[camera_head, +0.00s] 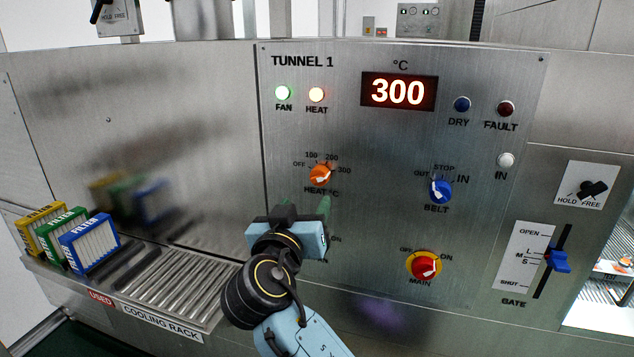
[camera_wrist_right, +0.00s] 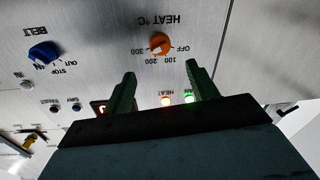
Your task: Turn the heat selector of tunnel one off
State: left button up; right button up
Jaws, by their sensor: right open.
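The heat selector (camera_head: 320,174) is an orange knob on the Tunnel 1 panel (camera_head: 400,150), with marks OFF, 100, 200 and 300 around it. In the right wrist view the knob (camera_wrist_right: 160,44) appears upside down, and its white mark points toward 300. The display (camera_head: 398,92) reads 300. My right gripper (camera_head: 300,212) is just below the knob in the head view. In the wrist view its two green fingers (camera_wrist_right: 160,78) are spread and empty, with the knob beyond the tips, apparently apart from them. My left gripper is not in view.
The fan lamp (camera_head: 282,93) and heat lamp (camera_head: 316,94) are lit. The blue belt knob (camera_head: 440,191) and red main switch (camera_head: 425,266) are to the right. My gripper hides a control below the heat knob. Filters (camera_head: 90,243) stand on the cooling rack (camera_head: 190,280) at left.

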aim_at(317, 181)
jog(key=x, duration=1)
jog(key=shift+w+b, duration=0.4)
jog(key=shift+c, duration=0.2)
jog(key=c, duration=0.9)
jog(key=shift+c, duration=0.2)
